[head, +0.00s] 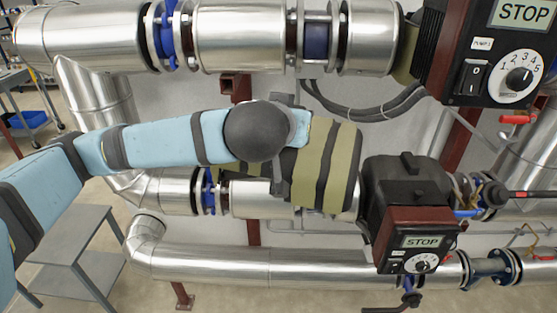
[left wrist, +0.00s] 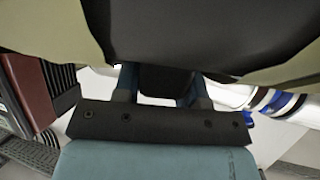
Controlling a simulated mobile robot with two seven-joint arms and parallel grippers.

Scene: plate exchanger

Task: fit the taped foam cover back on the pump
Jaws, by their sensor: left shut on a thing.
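The foam cover (head: 341,165) is olive green with dark tape bands. It is in the middle of the head view, in front of the silvery pipe and just left of the lower pump (head: 408,180). That pump has a black head and a red-brown panel reading STOP. My left gripper (head: 279,178) is shut on the cover's left part, partly hidden behind my wrist. In the left wrist view the cover (left wrist: 215,45) fills the top, with a dark part of it between my fingers (left wrist: 158,85). I cannot tell whether the cover touches the pipe or pump. My right gripper is out of view.
A second pump unit (head: 485,60) with a STOP display and dial is at the upper right. A large silvery pipe (head: 240,40) runs above the cover and another (head: 250,264) below. Dark cables (head: 365,108) hang behind the cover. A grey table (head: 75,240) stands at lower left.

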